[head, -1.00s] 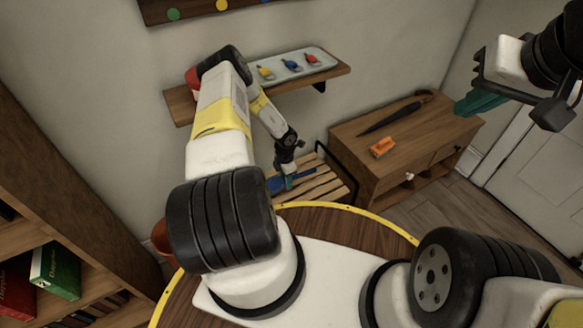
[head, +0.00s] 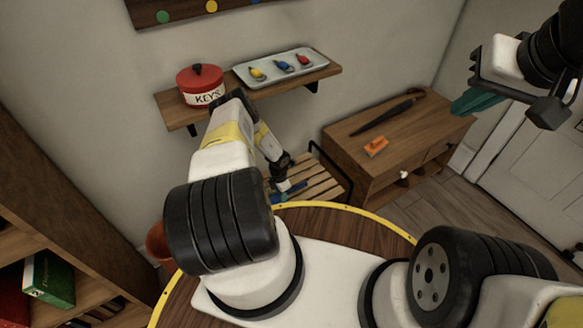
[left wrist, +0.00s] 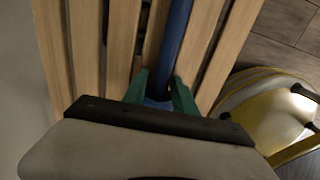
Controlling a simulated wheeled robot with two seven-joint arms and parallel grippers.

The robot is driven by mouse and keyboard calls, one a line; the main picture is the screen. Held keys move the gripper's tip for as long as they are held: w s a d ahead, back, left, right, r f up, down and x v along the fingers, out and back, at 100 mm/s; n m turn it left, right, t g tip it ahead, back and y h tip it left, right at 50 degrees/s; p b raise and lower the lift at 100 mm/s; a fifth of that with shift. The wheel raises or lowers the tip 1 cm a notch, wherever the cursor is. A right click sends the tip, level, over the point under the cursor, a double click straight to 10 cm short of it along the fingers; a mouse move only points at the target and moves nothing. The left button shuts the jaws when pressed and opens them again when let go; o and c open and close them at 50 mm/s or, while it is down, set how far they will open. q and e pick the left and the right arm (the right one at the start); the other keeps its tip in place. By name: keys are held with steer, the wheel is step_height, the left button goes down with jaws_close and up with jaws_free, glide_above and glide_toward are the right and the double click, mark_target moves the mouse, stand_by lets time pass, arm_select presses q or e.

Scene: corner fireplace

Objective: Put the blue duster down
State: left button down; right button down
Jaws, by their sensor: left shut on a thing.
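The blue duster (left wrist: 176,42) is between the green fingers of my left gripper (left wrist: 160,95) in the left wrist view. That gripper is shut on it. Its blue shaft runs up the picture over the wooden slats of a bench (left wrist: 205,50); I cannot tell whether it touches them. In the head view my left gripper (head: 281,190) is low over the slatted bench (head: 322,184), and a little blue of the duster (head: 300,187) shows beside it. My right gripper (head: 525,110) is empty at the upper right, its green fingers wide apart.
A wooden cabinet (head: 350,150) right of the bench carries a dark umbrella (head: 385,116) and an orange brush-like thing (head: 376,146). A wall shelf (head: 330,72) holds a red KEYS pot (head: 200,84) and a tray (head: 240,72) with several coloured items. A bookcase stands at left.

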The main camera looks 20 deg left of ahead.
arm_select(q)
steer(key=shift+f, duration=0.1)
steer(key=c, duration=0.9)
jaws_free()
steer(key=shift+c, duration=0.2)
steer(key=shift+r, duration=3.85)
steer(key=shift+s, duration=0.1)
